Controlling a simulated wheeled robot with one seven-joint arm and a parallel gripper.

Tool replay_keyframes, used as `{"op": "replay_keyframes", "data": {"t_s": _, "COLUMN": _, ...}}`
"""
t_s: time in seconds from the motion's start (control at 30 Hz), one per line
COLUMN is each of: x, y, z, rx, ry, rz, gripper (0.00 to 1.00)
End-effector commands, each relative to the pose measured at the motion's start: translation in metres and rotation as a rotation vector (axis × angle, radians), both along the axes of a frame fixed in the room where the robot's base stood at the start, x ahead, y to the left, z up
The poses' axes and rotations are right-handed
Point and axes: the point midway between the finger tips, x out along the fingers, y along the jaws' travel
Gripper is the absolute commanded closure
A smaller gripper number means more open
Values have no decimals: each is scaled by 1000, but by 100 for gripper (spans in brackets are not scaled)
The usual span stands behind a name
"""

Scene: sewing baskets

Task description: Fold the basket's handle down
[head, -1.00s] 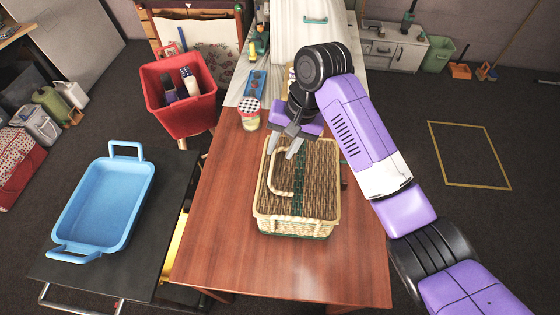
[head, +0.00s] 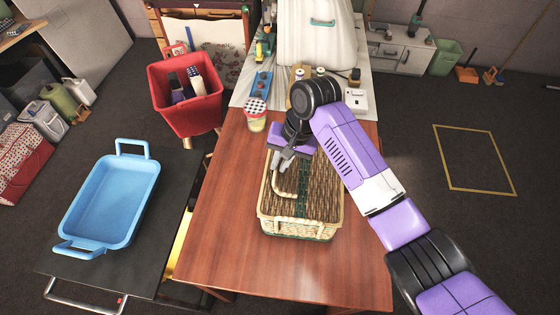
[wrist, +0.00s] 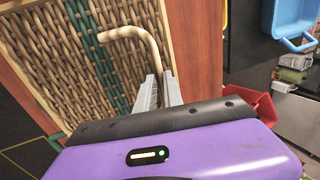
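The wicker basket (head: 318,190) stands on the wooden table with its woven lid closed. A green band crosses the lid, which also shows in the wrist view (wrist: 72,62). The cream handle (head: 277,189) is a bent rod over the left part of the lid. In the wrist view the handle (wrist: 125,33) curves and runs in between the two grey fingertips. My gripper (head: 282,160) is over the far left part of the lid. Its fingers (wrist: 160,86) stand close together, about the rod's width apart, and look closed on it. The handle's far part is hidden by my gripper.
A jar with a dotted lid (head: 256,115) stands left of my gripper. A red bin (head: 188,112) and a blue tray (head: 112,205) are further left. A white sewing machine cover (head: 310,45) is behind. The wooden table (head: 235,240) is clear in front.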

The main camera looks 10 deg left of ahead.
Motion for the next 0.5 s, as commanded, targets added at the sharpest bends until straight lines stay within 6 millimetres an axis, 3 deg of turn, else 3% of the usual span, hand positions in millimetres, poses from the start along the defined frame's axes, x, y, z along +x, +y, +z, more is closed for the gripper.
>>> {"op": "replay_keyframes", "data": {"t_s": 0.5, "x": 0, "y": 3, "z": -5, "rx": -99, "ry": 5, "rz": -1, "gripper": 100}}
